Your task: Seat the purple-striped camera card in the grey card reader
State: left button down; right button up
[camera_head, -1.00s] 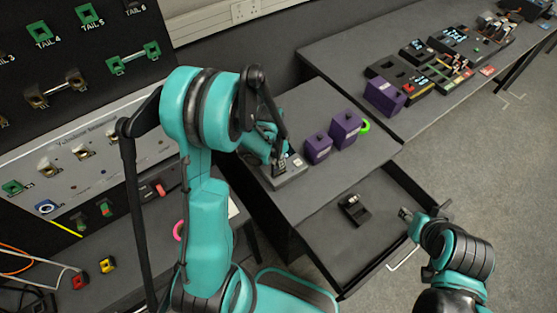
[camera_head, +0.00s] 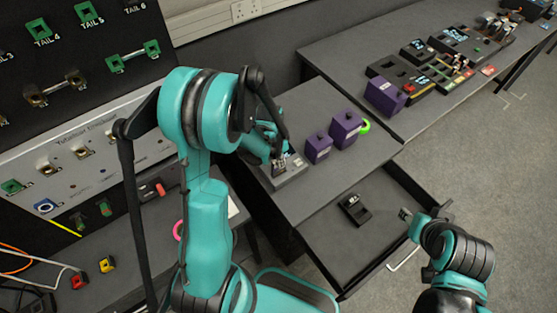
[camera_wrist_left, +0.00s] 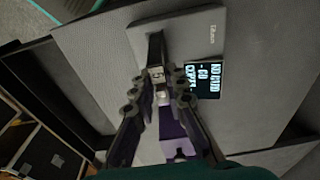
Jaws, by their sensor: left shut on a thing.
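The grey card reader (camera_head: 291,177) sits at the near left edge of the dark bench. In the left wrist view its grey body (camera_wrist_left: 203,32) shows a small lit screen (camera_wrist_left: 204,80) with text too blurred to read surely. My left gripper (camera_head: 279,163) is right over the reader, fingers pointing down. In the left wrist view my left gripper (camera_wrist_left: 160,88) is shut on a small pale piece marked "5", the camera card (camera_wrist_left: 157,74), at a dark slot-like part of the reader. I cannot tell how deep it sits; its stripe is not clear.
Another purple box (camera_head: 385,95) is on the farther bench. The open drawer (camera_head: 340,245) holds a black device (camera_head: 355,209). A connector panel (camera_head: 70,100) rises at left.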

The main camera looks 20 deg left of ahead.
pick_arm(q)
jog(key=shift+f+b, duration=0.2)
jog(key=shift+b, duration=0.2)
dwell(0.5)
jog(key=shift+f+b, duration=0.25)
jog(key=shift+b, duration=0.1)
jog(key=shift+f+b, duration=1.2)
jog(key=shift+b, duration=0.3)
dwell(1.3)
jog(key=c, duration=1.1)
grip_release()
jog(key=shift+c, duration=0.2)
jog(key=shift+r, duration=0.1)
jog(key=shift+r+p, duration=2.65)
jog(key=shift+r, duration=1.05)
